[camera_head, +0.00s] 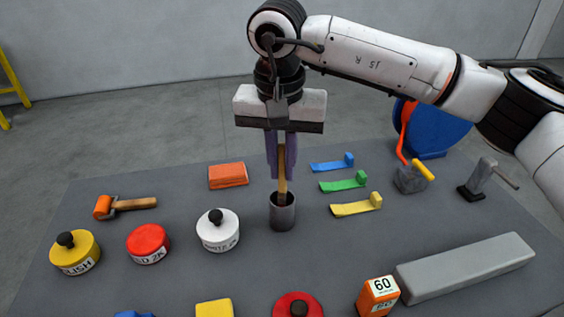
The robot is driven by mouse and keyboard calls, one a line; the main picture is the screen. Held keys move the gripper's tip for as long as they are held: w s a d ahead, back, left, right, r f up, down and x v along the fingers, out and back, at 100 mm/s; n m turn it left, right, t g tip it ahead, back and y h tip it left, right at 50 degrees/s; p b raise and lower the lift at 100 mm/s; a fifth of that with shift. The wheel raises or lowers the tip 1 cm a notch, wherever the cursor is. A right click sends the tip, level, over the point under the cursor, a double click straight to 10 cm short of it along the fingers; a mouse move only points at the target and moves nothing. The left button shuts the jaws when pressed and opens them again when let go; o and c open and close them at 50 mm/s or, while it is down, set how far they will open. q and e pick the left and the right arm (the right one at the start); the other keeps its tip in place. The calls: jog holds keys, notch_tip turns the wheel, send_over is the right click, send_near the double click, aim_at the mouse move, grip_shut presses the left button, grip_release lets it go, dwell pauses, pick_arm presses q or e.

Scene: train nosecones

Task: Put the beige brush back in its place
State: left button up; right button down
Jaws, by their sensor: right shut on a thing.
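The beige brush (282,176) stands upright with its lower end inside the dark grey cup (283,216). My right gripper (281,172) is above the cup, pointing straight down, with its purple fingers shut on the upper part of the brush. The part of the brush inside the cup is hidden by the cup wall. My left gripper is not in view.
A white tin (217,236) stands left of the cup. Blue, green and yellow (356,206) strips lie to its right, an orange block (228,175) behind left. A long grey bar (466,268) and an orange 60 box (378,297) are at front right.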

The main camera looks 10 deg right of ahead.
aim_at(280, 197)
jog(key=c, duration=1.8)
grip_release()
jog(key=shift+o, duration=0.2)
notch_tip(280, 197, up, 12)
jog(key=s, duration=0.1)
jog(key=shift+s+a, duration=0.15)
jog(key=shift+a, duration=0.2)
